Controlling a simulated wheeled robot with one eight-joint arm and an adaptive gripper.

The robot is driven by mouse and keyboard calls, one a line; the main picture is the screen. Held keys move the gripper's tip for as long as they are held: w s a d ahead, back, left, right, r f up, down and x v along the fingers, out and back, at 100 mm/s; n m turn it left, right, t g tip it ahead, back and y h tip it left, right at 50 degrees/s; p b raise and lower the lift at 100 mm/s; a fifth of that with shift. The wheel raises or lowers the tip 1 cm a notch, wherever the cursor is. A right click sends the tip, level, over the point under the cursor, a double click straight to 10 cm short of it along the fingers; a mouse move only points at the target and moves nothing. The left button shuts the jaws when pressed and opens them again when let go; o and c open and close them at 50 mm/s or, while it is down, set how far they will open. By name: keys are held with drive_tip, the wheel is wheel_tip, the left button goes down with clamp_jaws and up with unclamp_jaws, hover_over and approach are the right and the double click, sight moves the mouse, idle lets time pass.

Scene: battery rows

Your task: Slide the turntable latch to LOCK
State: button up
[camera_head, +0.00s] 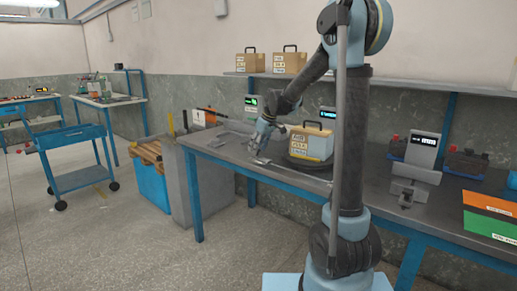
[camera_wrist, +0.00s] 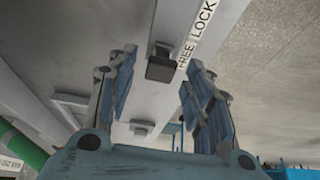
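The latch's dark square knob (camera_wrist: 161,66) sits on a pale rail in the wrist view, beside the word FREE on the white FREE/LOCK label (camera_wrist: 197,35). LOCK is farther up the label. My gripper (camera_wrist: 160,82) is open, with one finger on each side of the knob's line and visible space between both fingers and the knob. In the head view my gripper (camera_head: 258,148) is low over the bench, left of the dark round turntable (camera_head: 309,163). A tan and white battery box (camera_head: 312,142) stands upright on the turntable. The knob is too small to make out there.
The grey bench (camera_head: 222,149) also carries a grey device with a display (camera_head: 421,150) and orange (camera_head: 490,203) and green (camera_head: 490,228) panels at right. Two battery boxes stand on the shelf (camera_head: 375,83) behind. A blue cart (camera_head: 75,139) stands at left, with open floor before it.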

sight(267, 160)
clamp_jaws()
drive_tip(key=shift+s+d, duration=0.8)
drive_tip(key=shift+d, duration=0.25)
drive_tip(key=shift+s+d, duration=0.8)
drive_tip(key=shift+d, duration=0.25)
drive_tip(key=shift+o, duration=0.3)
unclamp_jaws()
drive_tip(key=v, duration=1.2)
drive_tip(key=shift+d+f, duration=0.1)
